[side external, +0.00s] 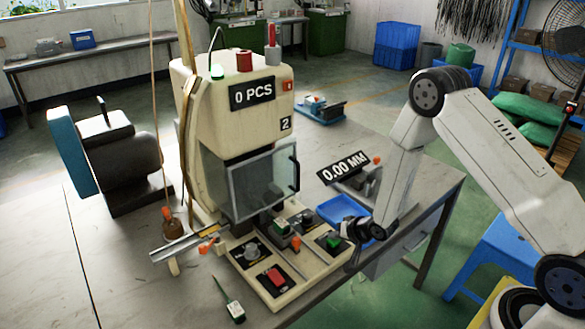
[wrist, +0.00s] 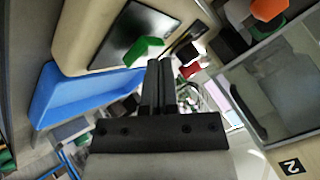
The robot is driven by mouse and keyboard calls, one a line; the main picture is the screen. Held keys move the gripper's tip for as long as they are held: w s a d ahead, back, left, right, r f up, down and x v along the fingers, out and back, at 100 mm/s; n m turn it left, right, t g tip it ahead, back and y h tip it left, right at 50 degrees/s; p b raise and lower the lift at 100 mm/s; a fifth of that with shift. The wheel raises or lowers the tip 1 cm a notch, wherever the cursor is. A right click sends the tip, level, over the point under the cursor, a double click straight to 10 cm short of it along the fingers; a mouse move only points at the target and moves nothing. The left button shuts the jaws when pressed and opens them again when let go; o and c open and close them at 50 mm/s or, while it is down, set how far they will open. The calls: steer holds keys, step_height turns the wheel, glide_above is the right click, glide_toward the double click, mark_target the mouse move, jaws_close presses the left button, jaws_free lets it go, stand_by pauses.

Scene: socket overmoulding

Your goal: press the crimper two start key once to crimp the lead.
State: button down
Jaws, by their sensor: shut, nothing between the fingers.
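Crimper two (side external: 240,110) is the cream machine marked "2", with a display reading "0 PCS" and a lit green lamp on top. A green key (side external: 333,241) sits on a black plate at the right of its base, and a red key (side external: 276,276) on another black plate at the front. I cannot tell which is the start key. The green key also shows in the wrist view (wrist: 143,50). My gripper (wrist: 158,64) is shut and empty, its fingertips close beside the green key in that view; contact cannot be told. I cannot make out a lead in the crimper.
A clear guard (side external: 265,183) covers the crimper's front. A blue tray (side external: 341,208) and a gauge reading "0.00 MM" (side external: 344,168) stand right of it. A small green-ended tool or part (side external: 236,310) lies on the bench in front.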

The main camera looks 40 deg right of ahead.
mark_target(336, 242)
steer(key=shift+f, duration=0.15)
stand_by(0.4)
steer(key=shift+r, duration=3.45)
steer(key=shift+s+r, duration=0.1)
